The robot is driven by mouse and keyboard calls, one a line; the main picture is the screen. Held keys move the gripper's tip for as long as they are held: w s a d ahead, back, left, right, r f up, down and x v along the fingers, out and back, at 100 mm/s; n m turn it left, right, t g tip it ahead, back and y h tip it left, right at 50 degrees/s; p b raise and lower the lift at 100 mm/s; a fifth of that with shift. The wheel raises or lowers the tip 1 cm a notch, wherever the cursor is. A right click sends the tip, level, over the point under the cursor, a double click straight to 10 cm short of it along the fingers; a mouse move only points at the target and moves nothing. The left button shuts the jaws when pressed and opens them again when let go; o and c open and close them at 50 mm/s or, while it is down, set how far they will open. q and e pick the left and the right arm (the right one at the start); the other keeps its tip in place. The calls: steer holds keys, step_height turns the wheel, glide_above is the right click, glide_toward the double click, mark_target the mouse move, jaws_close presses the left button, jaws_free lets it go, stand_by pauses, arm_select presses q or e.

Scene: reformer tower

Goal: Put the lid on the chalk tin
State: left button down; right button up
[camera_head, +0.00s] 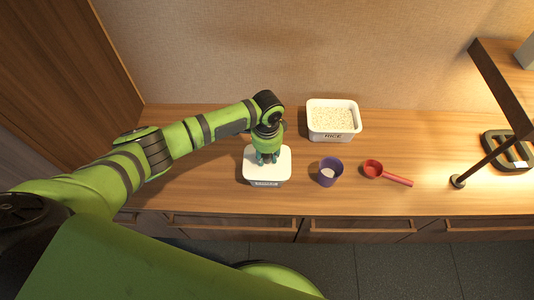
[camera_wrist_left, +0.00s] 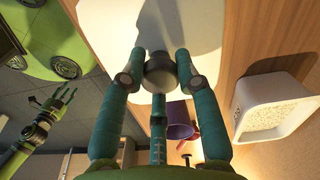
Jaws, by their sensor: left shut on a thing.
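The white lid (camera_head: 280,158) sits level over the white chalk tin (camera_head: 266,184), whose front label shows just below the lid's near edge. My left gripper (camera_head: 267,157) is above the lid, pointing down. In the left wrist view its fingers (camera_wrist_left: 158,75) are shut on the grey knob (camera_wrist_left: 160,62) of the lid (camera_wrist_left: 125,28). I cannot tell whether the lid is fully seated on the rim; the tin's inside is hidden. My right gripper (camera_wrist_left: 66,97) shows at the left of the wrist view, empty, fingers spread.
A white tub marked RICE (camera_head: 333,136) stands behind and right of the tin. A purple cup (camera_head: 329,172) and a red scoop (camera_head: 385,173) are to the right. A lamp post (camera_head: 480,165) stands further right. Counter left of the tin is clear.

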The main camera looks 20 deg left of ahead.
arm_select(q)
steer(key=shift+f, duration=0.15)
arm_select(e)
steer(key=shift+w+a, duration=0.2)
steer(key=shift+w, duration=0.25)
arm_select(q)
steer(key=shift+f, duration=0.35)
arm_select(e)
steer(key=shift+a+f, duration=0.15)
steer(key=shift+f, duration=0.1)
arm_select(q)
steer(key=shift+f+b, duration=0.4)
steer(key=shift+b, duration=0.1)
arm_select(e)
steer(key=shift+s+f, duration=0.1)
steer(key=shift+f, duration=0.15)
arm_select(q)
steer(key=c, duration=0.8)
jaws_free()
steer(key=shift+r, duration=0.25)
step_height(320, 180, up, 12)
steer(key=shift+f, duration=0.15)
arm_select(e)
steer(key=shift+s+d, duration=0.15)
steer(key=shift+d, duration=0.1)
